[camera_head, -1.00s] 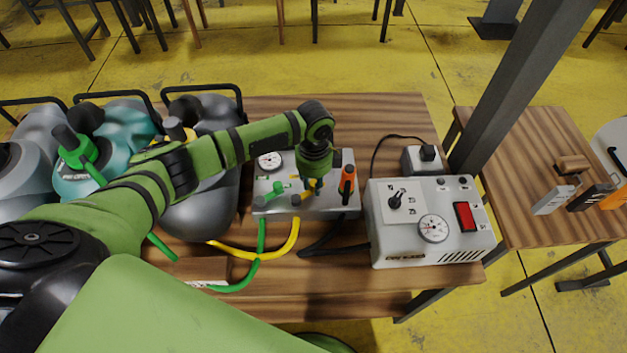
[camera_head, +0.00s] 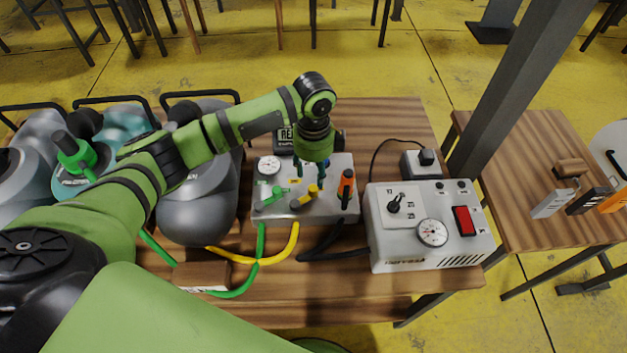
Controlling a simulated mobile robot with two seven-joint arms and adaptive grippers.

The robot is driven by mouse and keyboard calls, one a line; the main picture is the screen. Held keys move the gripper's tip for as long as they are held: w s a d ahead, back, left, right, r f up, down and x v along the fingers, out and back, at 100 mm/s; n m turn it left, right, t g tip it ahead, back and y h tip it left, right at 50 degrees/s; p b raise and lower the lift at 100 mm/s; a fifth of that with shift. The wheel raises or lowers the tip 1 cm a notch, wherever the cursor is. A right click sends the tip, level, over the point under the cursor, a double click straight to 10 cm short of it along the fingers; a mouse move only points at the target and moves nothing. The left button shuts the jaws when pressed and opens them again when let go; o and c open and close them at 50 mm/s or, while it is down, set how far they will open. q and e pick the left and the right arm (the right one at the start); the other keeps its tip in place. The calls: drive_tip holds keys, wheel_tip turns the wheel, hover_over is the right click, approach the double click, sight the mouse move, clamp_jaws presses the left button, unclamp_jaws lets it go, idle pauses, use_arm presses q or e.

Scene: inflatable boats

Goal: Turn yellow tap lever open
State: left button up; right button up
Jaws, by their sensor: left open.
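The yellow tap lever (camera_head: 304,197) sits on the front of a grey valve box (camera_head: 285,212) on the wooden table. It lies at a slant, its upper end to the right. My left gripper (camera_head: 311,178) points down just behind and above the lever, its dark fingers apart and empty. I see a gap between the fingers and the lever, though the depth is hard to judge. My right gripper is out of view.
A gauge (camera_head: 269,166) is on the box's left. Yellow (camera_head: 284,250) and green hoses (camera_head: 245,282) run from its front. A grey control unit (camera_head: 410,250) with a red switch stands close right.

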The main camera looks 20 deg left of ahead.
sight(314, 188)
use_arm(q)
drive_tip(key=shift+r, duration=2.2)
